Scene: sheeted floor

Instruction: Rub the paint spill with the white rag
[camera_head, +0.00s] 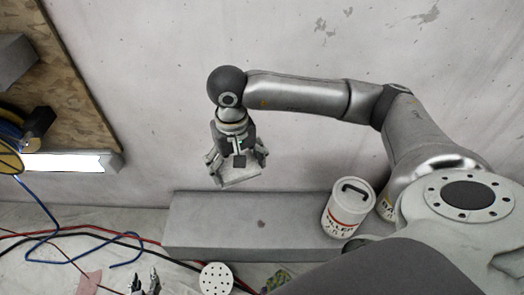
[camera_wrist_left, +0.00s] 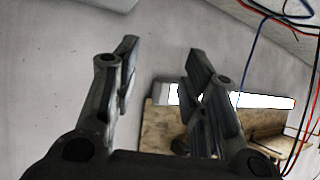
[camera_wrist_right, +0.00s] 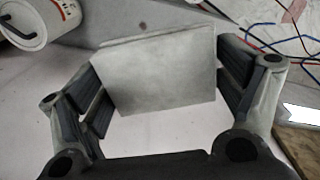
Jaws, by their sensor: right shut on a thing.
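The white rag (camera_head: 240,181) is a pale, flat, folded-looking rectangle. My right gripper (camera_head: 237,168) is shut on it and holds it in front of the pale wall, above the grey ledge; it fills the middle of the right wrist view (camera_wrist_right: 155,75). A small dark reddish spot (camera_head: 261,223) lies on the ledge top, apart from the rag. A pink patch (camera_head: 89,283) lies on the sheeted floor at lower left. I cannot tell which of the two is the paint spill. My left gripper (camera_head: 146,284) is low at the bottom edge, fingers apart and empty in its wrist view (camera_wrist_left: 160,80).
The long grey ledge (camera_head: 210,235) runs along the wall. A white paint bucket (camera_head: 346,208) stands at its right end, with another partly hidden behind my arm. Blue, red and black cables (camera_head: 75,235) cross the floor at left. A lit lamp (camera_head: 65,163) is beside a wooden board (camera_head: 75,85).

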